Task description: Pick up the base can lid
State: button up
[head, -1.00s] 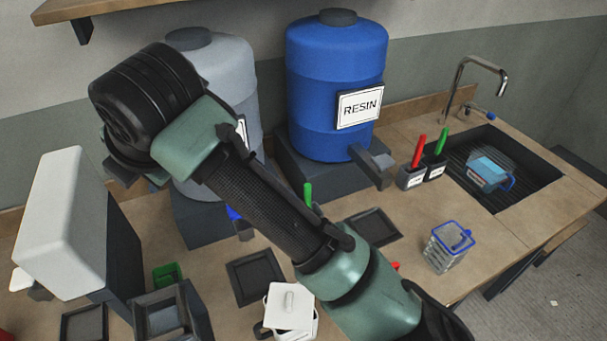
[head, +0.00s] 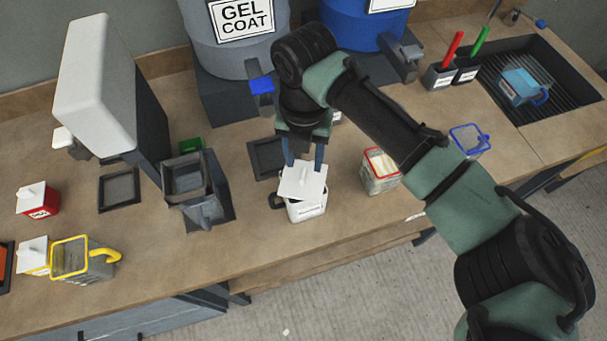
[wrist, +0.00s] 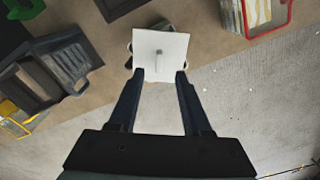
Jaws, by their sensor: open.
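The lid (head: 303,182) is a white square plate with an upright handle, sitting on a white can (head: 307,210) near the front of the bench. In the wrist view the lid (wrist: 175,44) lies just ahead of the fingertips, its handle in line with the gap between them. My gripper (head: 304,160) is open and empty, pointing down just above the lid's back part. In the wrist view my gripper (wrist: 160,73) has fingers spread wide. I cannot tell whether a fingertip touches the lid. The can's label is too small to read.
A red-rimmed container (head: 381,172) stands right of the can and a grey stand (head: 196,200) left of it. A dark square tray (head: 266,160) lies behind. The gel coat drum (head: 237,50) stands at the back. Bare bench (head: 250,235) lies in front left.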

aim_at(303, 173)
notch_tip(303, 173, down, 5)
jog(key=shift+w+f+p, duration=0.1)
jog(key=shift+p, duration=0.8)
grip_shut()
